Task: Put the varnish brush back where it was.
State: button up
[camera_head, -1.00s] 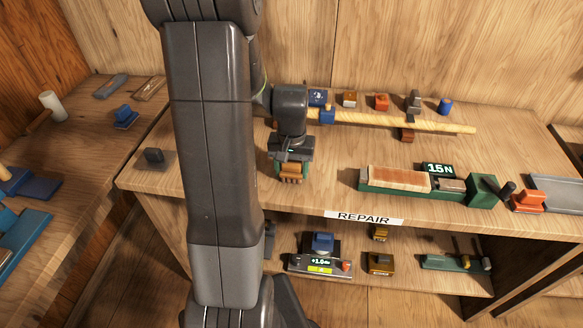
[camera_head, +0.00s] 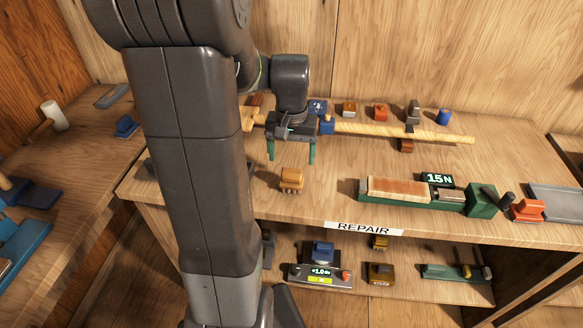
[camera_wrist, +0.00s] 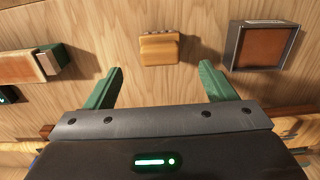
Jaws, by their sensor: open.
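A small tan wooden piece (camera_head: 291,179) with a row of knobs along its front edge stands on the REPAIR bench top, near the front. It may be the varnish brush; I cannot tell for sure. It also shows at the top middle of the wrist view (camera_wrist: 160,48). My gripper (camera_head: 291,158) is open and empty, with its green fingers above and behind the piece and apart from it. In the wrist view my gripper's fingers (camera_wrist: 161,68) spread wide on either side, short of the piece.
A dark box with a brown inside (camera_wrist: 262,46) stands beside the piece. A green-based unit (camera_head: 415,201) with a 15N display (camera_head: 437,180) lies to its right. A long pale rod (camera_head: 400,132) and several small blocks lie behind my gripper. My arm hides the bench's left part.

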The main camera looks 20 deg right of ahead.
jog(key=shift+r, duration=1.45)
